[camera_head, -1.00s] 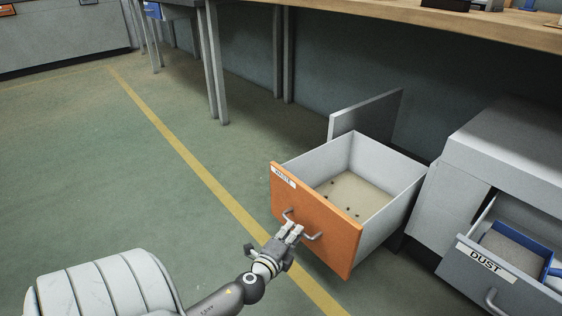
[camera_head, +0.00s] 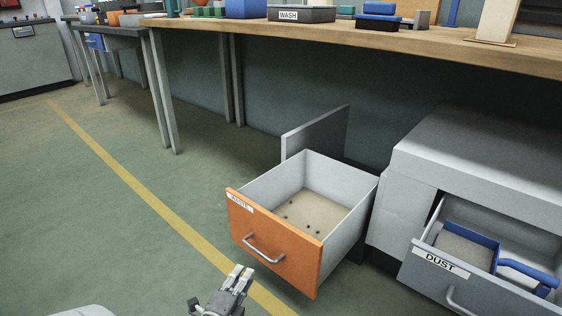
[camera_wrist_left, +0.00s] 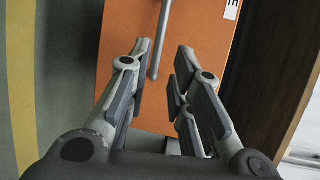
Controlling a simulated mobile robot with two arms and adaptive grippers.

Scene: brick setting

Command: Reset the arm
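My left gripper (camera_head: 238,279) is at the bottom of the head view, just in front of and below the handle (camera_head: 263,248) of an orange-fronted drawer (camera_head: 300,262). The drawer is pulled open, with several small dark bits on its floor. In the left wrist view my left gripper (camera_wrist_left: 161,75) has its fingers apart with nothing between them. The handle (camera_wrist_left: 160,45) shows just beyond the fingertips against the orange front (camera_wrist_left: 190,30), apart from the gripper. My right gripper is not in view.
A grey drawer labelled DUST (camera_head: 440,262) stands open at the right, holding a blue dustpan (camera_head: 468,243). A wooden worktop (camera_head: 400,40) runs above, with a WASH tray (camera_head: 301,14) on it. The green floor (camera_head: 90,200) at the left is clear.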

